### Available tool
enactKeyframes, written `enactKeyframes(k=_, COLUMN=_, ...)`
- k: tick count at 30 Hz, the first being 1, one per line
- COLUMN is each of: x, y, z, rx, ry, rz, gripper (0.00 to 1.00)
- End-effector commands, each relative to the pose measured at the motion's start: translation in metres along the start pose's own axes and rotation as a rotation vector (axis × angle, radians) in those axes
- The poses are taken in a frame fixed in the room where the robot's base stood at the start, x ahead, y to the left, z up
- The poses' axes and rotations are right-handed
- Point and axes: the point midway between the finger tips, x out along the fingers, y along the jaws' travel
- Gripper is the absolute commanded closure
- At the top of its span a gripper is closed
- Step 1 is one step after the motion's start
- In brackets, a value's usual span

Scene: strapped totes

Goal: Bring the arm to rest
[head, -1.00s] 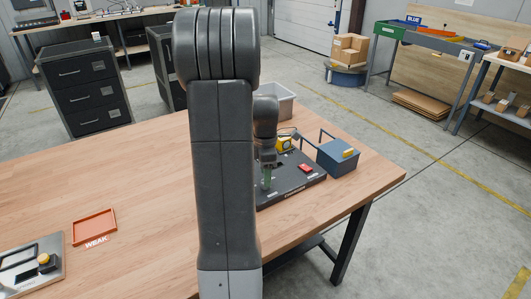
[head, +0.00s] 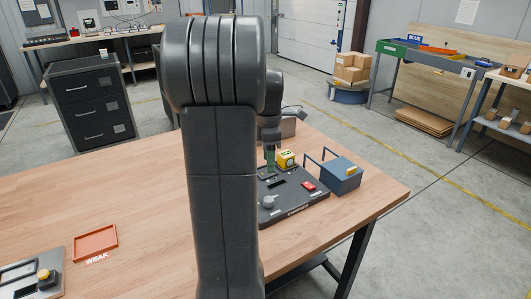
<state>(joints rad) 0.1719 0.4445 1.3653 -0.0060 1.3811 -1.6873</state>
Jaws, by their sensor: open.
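My arm stands in the middle of the head view and hides a large part of the table. My gripper (head: 270,160) points down past the arm's right side, above the back of a dark board (head: 300,203) on the wooden table. Its fingers are small here, and nothing shows held between them. A green part shows at its lower end. A yellow device (head: 286,159) is just right of the gripper.
A blue-grey tote (head: 340,180) with a raised handle sits right of the board. A red piece (head: 309,186) and a grey knob (head: 268,201) are on the board. An orange tray (head: 95,243) marked WEAK lies at left. The table (head: 140,200) between is clear.

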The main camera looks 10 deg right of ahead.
Motion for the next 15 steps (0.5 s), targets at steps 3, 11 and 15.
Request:
enactKeyframes(k=3, x=0.005, y=0.000, z=0.000, rx=0.000, ry=0.000, rz=-0.002, gripper=0.48)
enactKeyframes(k=11, x=0.046, y=-0.001, z=0.000, rx=0.000, ry=0.001, rz=-0.006, gripper=0.48)
enactKeyframes(k=15, x=0.074, y=-0.001, z=0.000, rx=0.001, ry=0.001, rz=-0.006, gripper=0.48)
